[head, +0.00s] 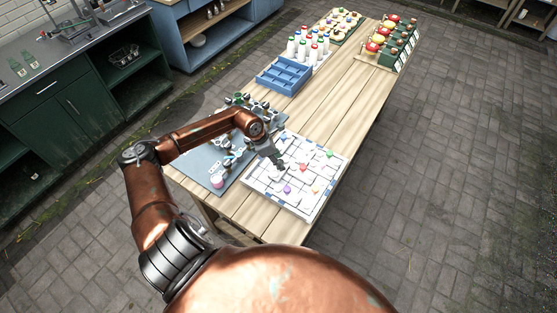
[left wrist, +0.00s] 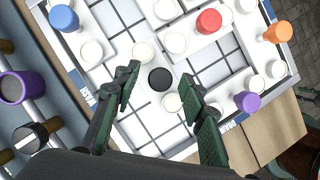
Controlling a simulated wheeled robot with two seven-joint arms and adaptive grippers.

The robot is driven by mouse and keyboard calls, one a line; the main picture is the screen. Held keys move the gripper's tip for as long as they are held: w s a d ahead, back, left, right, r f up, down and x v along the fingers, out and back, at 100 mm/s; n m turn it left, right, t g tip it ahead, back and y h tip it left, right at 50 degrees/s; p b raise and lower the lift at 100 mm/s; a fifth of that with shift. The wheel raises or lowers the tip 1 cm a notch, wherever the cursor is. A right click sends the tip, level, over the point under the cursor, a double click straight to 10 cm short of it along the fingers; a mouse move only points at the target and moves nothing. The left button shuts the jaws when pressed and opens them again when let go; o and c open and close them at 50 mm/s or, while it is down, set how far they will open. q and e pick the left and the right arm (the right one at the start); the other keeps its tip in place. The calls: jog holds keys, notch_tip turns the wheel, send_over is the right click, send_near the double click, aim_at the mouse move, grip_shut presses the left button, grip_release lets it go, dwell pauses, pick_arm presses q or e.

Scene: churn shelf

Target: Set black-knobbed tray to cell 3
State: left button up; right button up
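The black knob (left wrist: 160,79) shows in the left wrist view, on a white piece with pale round discs beside it, on the white gridded board (left wrist: 115,30). My left gripper (left wrist: 161,84) is open, with one finger on each side of the knob and a gap on both sides. In the head view the left gripper (head: 279,162) hangs over the middle of the board (head: 259,187) and hides the black knob. Cell numbers cannot be read. My right gripper is not in view.
Red (left wrist: 209,21), blue (left wrist: 64,18), purple (left wrist: 247,102) and orange (left wrist: 278,32) knobs stand around on the board; a green knob (head: 330,154) shows in the head view. A grey mat (head: 203,172) with small items lies left. A blue divided crate (head: 285,76) stands behind.

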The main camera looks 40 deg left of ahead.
pick_arm(q)
jog(key=shift+r, duration=0.15)
jog(key=v, duration=1.1)
jog(key=shift+s+a+r, duration=0.15)
jog(key=shift+a+r, duration=0.05)
jog(key=shift+r, duration=0.1)
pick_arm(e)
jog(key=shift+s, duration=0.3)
